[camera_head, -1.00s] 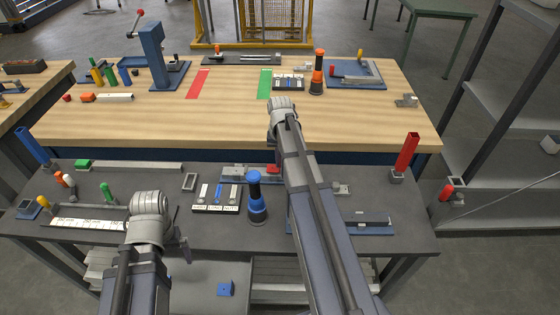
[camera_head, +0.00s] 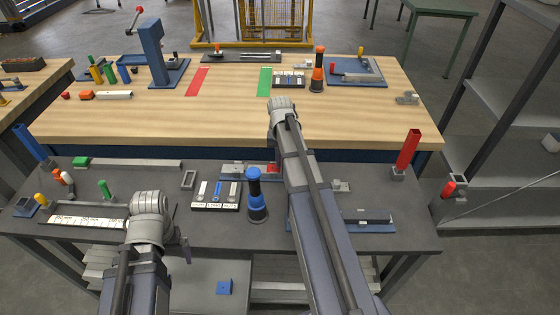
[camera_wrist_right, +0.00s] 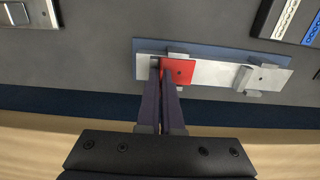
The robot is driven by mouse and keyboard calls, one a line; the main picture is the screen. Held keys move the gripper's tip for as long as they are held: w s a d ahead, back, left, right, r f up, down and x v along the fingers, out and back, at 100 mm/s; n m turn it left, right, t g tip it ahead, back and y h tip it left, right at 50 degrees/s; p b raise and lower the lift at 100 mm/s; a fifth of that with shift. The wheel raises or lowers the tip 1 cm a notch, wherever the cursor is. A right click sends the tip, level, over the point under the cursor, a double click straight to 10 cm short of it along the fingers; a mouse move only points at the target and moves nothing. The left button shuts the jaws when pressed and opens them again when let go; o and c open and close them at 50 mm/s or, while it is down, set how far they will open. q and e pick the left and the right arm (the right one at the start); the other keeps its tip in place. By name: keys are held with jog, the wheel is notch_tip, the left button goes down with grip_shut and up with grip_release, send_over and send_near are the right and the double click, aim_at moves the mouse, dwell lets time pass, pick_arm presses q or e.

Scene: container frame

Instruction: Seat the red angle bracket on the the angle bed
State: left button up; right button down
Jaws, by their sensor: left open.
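The red angle bracket (camera_wrist_right: 179,70) sits at the left end of the angle bed (camera_wrist_right: 218,72), a blue plate with a pale metal strip and grey blocks. My right gripper (camera_wrist_right: 162,66) has its fingers close together at the bracket's left edge and appears shut on its upright leg. The fingers hide part of that edge, so full contact with the bed cannot be told. In the head view a bit of red bracket (camera_head: 272,168) shows beside my right arm, which hides the right gripper. My left gripper (camera_head: 183,243) is open and empty over the grey bench's front.
A blue-handled tool (camera_head: 255,195) stands close to the angle bed. A tray of small parts (camera_head: 216,196) lies left of it. A red post (camera_head: 408,152) stands at the grey bench's right edge. The wooden table (camera_head: 200,120) behind is mostly clear in front.

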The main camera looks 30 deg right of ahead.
jog(key=shift+c, duration=2.2)
grip_release()
jog(key=shift+r+p, duration=3.45)
jog(key=shift+p, duration=0.05)
notch_tip(320, 180, down, 7)
jog(key=b, duration=0.6)
jog(key=shift+b, duration=0.4)
jog(key=shift+r, duration=0.25)
notch_tip(320, 180, up, 7)
jog(key=p, duration=0.7)
jog(key=shift+f, duration=0.1)
notch_tip(320, 180, down, 8)
jog(key=b, duration=0.7)
jog(key=shift+b, duration=0.4)
notch_tip(320, 180, up, 7)
jog(key=p, duration=0.7)
